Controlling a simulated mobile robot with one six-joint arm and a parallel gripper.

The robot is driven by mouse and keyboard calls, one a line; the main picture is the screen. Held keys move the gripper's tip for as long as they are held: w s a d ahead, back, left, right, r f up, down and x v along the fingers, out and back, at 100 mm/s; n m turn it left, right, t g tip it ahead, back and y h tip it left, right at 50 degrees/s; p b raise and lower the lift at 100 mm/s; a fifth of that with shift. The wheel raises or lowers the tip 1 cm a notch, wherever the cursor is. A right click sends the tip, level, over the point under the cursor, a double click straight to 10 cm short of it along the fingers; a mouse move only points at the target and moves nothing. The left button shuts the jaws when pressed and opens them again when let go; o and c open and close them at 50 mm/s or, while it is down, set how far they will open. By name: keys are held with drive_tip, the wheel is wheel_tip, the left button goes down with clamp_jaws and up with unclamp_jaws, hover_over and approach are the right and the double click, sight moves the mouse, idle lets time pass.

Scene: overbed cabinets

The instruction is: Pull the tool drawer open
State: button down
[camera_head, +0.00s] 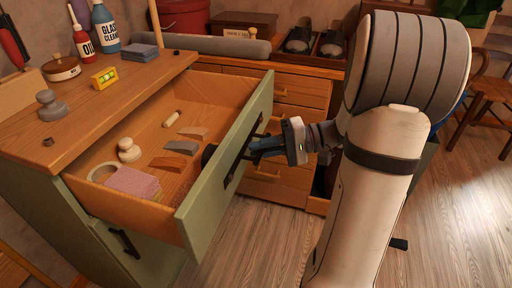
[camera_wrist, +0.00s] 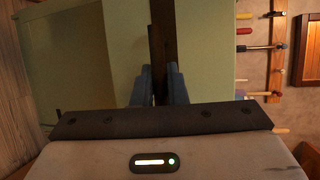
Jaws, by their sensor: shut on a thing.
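The tool drawer (camera_head: 196,222) has a green front and a wooden inside, and it stands well out from its cabinet. My gripper (camera_head: 256,148) is at the drawer front, shut on the dark bar handle (camera_head: 235,163). In the wrist view, my gripper's blue fingers (camera_wrist: 159,84) lie on both sides of the dark handle (camera_wrist: 162,40) against the green front. Inside the drawer are a tape roll, a pink pad stack (camera_head: 132,182), a pale knobbed piece (camera_head: 129,150), and several small blocks. My gripper hides part of the handle.
The wooden cabinet top (camera_head: 110,85) holds bottles, a yellow level (camera_head: 104,78) and a round tin (camera_head: 61,68). A wooden drawer unit (camera_head: 300,88) with shoes on top stands behind. Wood floor (camera_head: 262,240) is clear in front of the drawer. A chair (camera_head: 490,95) stands at right.

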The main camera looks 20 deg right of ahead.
drive_tip(key=shift+w+r, duration=0.1)
drive_tip(key=shift+w, duration=0.1)
drive_tip(key=c, duration=1.6)
unclamp_jaws()
drive_tip(key=shift+w, duration=0.15)
drive_tip(key=shift+c, duration=0.2)
drive_tip(key=shift+o, duration=0.9)
drive_tip(key=p+v, duration=0.2)
drive_tip(key=v, duration=0.5)
drive_tip(key=shift+s+d, duration=0.2)
drive_tip(key=shift+d, duration=0.2)
drive_tip(key=shift+a, duration=0.1)
